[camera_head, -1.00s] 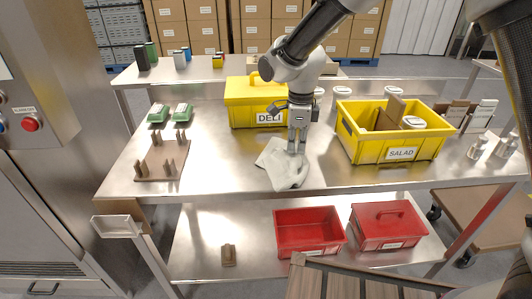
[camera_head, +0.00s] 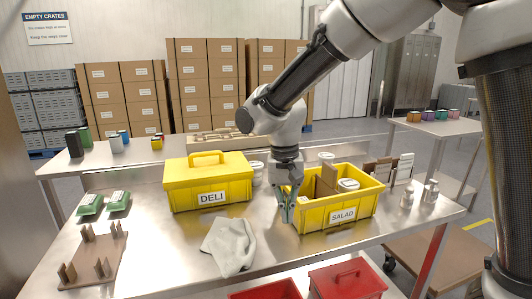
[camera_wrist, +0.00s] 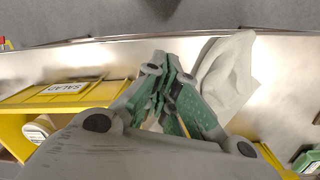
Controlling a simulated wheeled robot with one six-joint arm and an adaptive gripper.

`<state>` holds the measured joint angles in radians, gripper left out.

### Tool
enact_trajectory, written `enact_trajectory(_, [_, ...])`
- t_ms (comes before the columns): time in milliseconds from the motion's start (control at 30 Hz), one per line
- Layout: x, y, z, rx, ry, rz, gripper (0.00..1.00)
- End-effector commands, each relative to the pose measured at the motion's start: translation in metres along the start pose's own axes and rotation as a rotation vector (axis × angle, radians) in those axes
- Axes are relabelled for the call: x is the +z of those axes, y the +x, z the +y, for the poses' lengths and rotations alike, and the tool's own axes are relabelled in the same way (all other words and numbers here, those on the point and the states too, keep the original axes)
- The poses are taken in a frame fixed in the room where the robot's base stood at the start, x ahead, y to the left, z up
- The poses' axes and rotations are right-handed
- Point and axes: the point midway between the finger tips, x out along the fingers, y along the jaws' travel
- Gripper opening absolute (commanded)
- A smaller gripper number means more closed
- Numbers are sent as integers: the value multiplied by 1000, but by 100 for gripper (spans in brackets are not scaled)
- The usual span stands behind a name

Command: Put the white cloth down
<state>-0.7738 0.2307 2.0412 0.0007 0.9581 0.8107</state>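The white cloth (camera_head: 231,246) lies crumpled on the steel table in front of the yellow DELI box (camera_head: 212,190). It also shows at the right of the fingers in the wrist view (camera_wrist: 228,75). My gripper (camera_head: 287,215) points down to the right of the cloth, apart from it, close to the left wall of the yellow SALAD crate (camera_head: 342,211). Its green-padded fingers (camera_wrist: 168,70) are close together in the wrist view, with no cloth visibly held between them. Whether they are fully shut is not clear.
Green packs (camera_head: 103,202) and a brown rack with pegs (camera_head: 93,258) stand at the left. Metal shakers (camera_head: 430,191) and upright cards (camera_head: 390,172) stand right of the crate. Red bins (camera_head: 347,281) sit on the shelf below. The table's front edge is near the cloth.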

Motion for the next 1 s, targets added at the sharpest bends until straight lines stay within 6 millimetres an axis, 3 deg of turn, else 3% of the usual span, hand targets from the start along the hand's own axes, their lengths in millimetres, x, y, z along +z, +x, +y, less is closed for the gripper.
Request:
enact_trajectory(33, [6, -16, 39, -19, -98, 14, 0])
enact_trajectory(200, [39, -44, 147, -58, -344, 81, 0])
enact_trajectory(400, [94, -59, 247, -78, -346, 209, 0])
enact_trajectory(500, [120, -63, 282, -83, -238, 282, 0])
enact_trajectory(700, [146, -82, 322, -77, -68, 421, 0])
enact_trajectory(1000, [149, -85, 331, -71, -20, 437, 0])
